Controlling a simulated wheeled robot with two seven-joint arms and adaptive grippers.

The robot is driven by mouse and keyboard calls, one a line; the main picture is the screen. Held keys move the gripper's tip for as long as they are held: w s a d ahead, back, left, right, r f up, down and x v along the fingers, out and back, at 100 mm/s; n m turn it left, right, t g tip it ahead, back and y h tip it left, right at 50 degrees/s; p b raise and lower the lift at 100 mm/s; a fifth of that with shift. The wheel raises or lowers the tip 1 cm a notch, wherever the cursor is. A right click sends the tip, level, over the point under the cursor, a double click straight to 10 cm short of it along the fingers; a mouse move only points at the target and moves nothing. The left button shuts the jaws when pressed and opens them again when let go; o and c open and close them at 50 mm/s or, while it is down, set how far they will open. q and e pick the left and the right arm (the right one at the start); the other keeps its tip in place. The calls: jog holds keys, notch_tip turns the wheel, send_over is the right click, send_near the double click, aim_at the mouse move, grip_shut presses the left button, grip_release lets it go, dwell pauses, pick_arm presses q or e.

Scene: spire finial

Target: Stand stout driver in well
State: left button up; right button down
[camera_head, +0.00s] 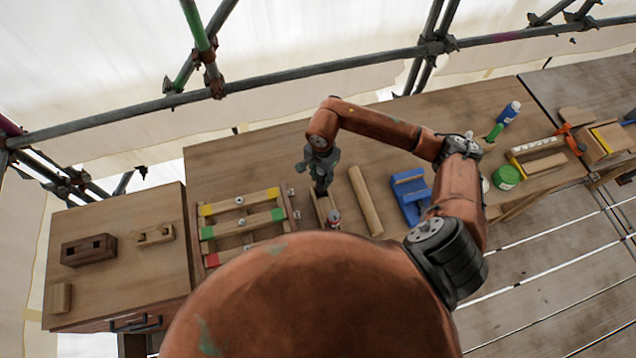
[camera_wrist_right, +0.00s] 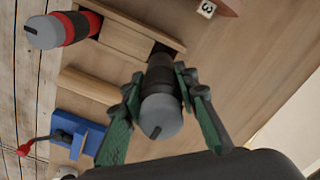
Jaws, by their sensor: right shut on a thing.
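My right gripper (camera_head: 320,188) is over the narrow wooden block (camera_head: 322,203). In the right wrist view, the gripper (camera_wrist_right: 163,82) is shut on a stout driver (camera_wrist_right: 161,115) with a grey slotted end and a black body. The grey end faces the camera. The driver's far end points at a dark opening in the wooden block (camera_wrist_right: 125,40). I cannot tell whether its tip is inside that opening. A red and grey driver (camera_wrist_right: 62,29) is at the block's other end; it also shows in the head view (camera_head: 334,218). My left gripper is not in view.
A rack with coloured ends (camera_head: 240,222) lies left of the block. A wooden bar (camera_head: 365,200) and a blue holder (camera_head: 410,195) lie to its right. A green tub (camera_head: 506,177) stands further right. A lower left table holds dark block (camera_head: 88,250).

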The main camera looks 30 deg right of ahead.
aim_at(322, 187)
notch_tip(322, 187, down, 3)
jog(key=shift+w+r, duration=0.1)
jog(key=shift+r, duration=0.1)
jog(key=f, duration=0.1)
jog(key=f+p, duration=0.1)
jog(key=f, duration=0.1)
jog(key=shift+s, duration=0.3)
jog(key=shift+s+f, duration=0.2)
jog(key=shift+f, duration=0.05)
jog(key=shift+w+f, duration=0.15)
jog(key=c, duration=1.9)
grip_release()
jog(key=shift+w+f, duration=0.15)
jog(key=shift+c, duration=0.2)
jog(key=shift+o, duration=0.7)
jog(key=shift+w, duration=0.1)
jog(key=shift+o, duration=1.4)
jog(key=shift+r, duration=0.25)
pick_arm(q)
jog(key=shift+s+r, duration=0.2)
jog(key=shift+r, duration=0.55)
